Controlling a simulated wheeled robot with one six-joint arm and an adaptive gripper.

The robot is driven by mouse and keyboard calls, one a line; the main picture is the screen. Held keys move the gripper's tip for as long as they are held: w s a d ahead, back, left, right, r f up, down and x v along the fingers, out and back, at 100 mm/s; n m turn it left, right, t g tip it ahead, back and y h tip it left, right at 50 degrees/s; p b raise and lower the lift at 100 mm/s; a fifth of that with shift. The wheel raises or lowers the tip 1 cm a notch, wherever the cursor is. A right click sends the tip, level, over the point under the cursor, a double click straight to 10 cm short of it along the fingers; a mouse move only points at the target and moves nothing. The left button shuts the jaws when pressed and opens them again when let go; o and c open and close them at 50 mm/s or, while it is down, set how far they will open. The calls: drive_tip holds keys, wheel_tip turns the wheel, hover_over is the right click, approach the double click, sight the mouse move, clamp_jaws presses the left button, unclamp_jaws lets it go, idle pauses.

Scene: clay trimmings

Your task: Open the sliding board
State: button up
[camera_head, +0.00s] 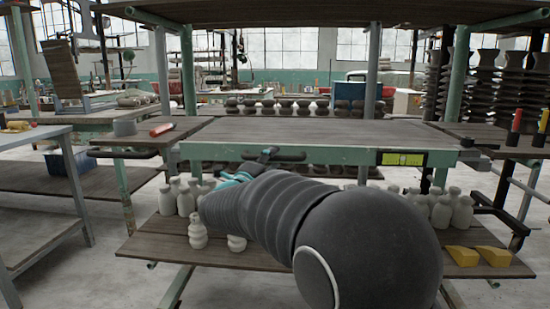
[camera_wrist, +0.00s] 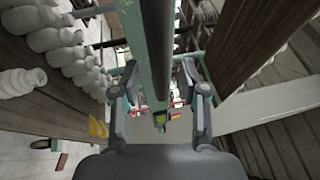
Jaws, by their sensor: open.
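The board (camera_head: 320,131) is a wide grey-brown top in a pale green frame (camera_head: 340,156) in the head view. My gripper (camera_head: 257,165) is at this bar, partly hidden by my arm. In the wrist view my gripper (camera_wrist: 159,68) is open, its fingers spread either side of the green frame edge (camera_wrist: 158,30). A long dark bar (camera_wrist: 189,25) runs beside that edge, near the right finger. I cannot tell whether the fingers touch it.
Pale bottles (camera_head: 197,232) stand on the lower shelf (camera_head: 150,245), with yellow wedges (camera_head: 480,256) at its right. A yellow-green label (camera_head: 403,159) is on the frame's right front. A red-handled tool (camera_head: 162,129) lies on the left side board.

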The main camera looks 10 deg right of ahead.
drive_tip(key=shift+w+d+r, duration=0.1)
drive_tip(key=shift+w+d, duration=0.4)
drive_tip(key=shift+w, duration=0.05)
clamp_jaws()
drive_tip(key=shift+s, duration=0.15)
